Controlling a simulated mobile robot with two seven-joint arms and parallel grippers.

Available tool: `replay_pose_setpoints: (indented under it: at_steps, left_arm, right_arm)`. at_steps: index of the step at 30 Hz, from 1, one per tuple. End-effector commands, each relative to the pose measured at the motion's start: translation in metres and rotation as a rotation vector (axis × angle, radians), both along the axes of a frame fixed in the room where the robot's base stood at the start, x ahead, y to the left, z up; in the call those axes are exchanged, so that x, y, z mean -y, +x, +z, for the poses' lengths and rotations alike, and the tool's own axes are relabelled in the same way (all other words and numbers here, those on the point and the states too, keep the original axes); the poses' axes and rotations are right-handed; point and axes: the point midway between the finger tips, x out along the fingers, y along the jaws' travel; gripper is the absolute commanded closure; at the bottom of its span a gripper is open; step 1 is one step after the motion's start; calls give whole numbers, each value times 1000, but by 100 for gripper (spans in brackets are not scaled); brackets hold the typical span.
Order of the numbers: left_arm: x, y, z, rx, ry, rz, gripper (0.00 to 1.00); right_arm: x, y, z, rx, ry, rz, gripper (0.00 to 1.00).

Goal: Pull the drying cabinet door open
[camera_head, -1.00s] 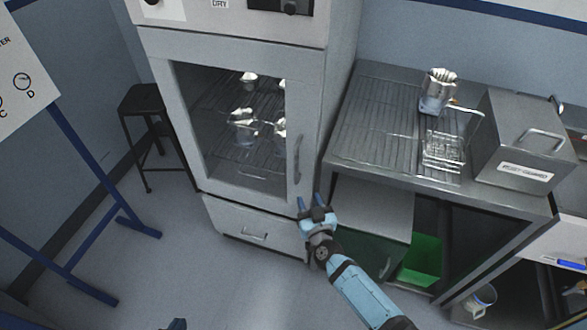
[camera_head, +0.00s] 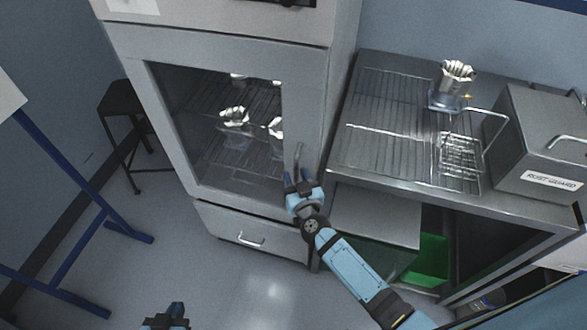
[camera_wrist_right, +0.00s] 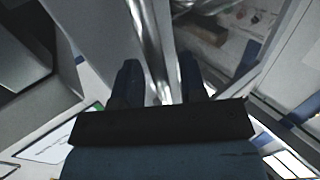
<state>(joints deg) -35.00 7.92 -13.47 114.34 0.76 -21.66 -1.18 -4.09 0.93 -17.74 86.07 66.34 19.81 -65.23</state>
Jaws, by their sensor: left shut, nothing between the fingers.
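The drying cabinet door (camera_head: 172,132) is a light grey frame around a dark glass pane. It looks closed. Its upright metal handle (camera_head: 298,160) is on the right side of the frame. My right gripper (camera_head: 299,178) is open at the handle's lower end. In the right wrist view the handle (camera_wrist_right: 151,50) runs between the two spread fingers of this gripper (camera_wrist_right: 160,72); I cannot tell whether they touch it. My left gripper (camera_head: 176,312) is shut and empty at the bottom edge of the head view, far from the door.
A drawer (camera_head: 250,232) with a handle is below the door. Right of the cabinet stands a metal bench (camera_head: 385,150) with a grey box (camera_head: 545,140). A black stool (camera_head: 122,105) and a blue-legged stand (camera_head: 75,262) are at left. The floor (camera_head: 215,285) in front is clear.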

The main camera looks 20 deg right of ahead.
Motion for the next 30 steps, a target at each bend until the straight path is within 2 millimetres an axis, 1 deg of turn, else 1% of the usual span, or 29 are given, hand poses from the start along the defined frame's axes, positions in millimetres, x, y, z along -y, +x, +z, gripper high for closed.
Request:
replay_pose_setpoints:
  at_steps: [9,10,11,12,15,23,30]
  left_arm:
    - [-1,-4,-4,-8,2,0,100]
    - [-1,-4,-4,-9,2,0,100]
    - [-1,-4,-4,-9,2,0,100]
    - [-1,-4,-4,-10,3,0,100]
    - [-1,-4,-4,-10,3,0,100]
    - [-1,-3,-4,-9,2,0,100]
    - [0,-3,0,-6,2,-2,100]
  right_arm:
    - [0,0,0,0,0,0,62]
    - [0,0,0,0,0,0,64]
    - [0,0,0,0,0,0,71]
    - [0,0,0,0,0,0,80]
    - [0,0,0,0,0,0,100]
    - [-1,0,0,0,0,1,100]
    - [-4,-8,0,-2,1,13,100]
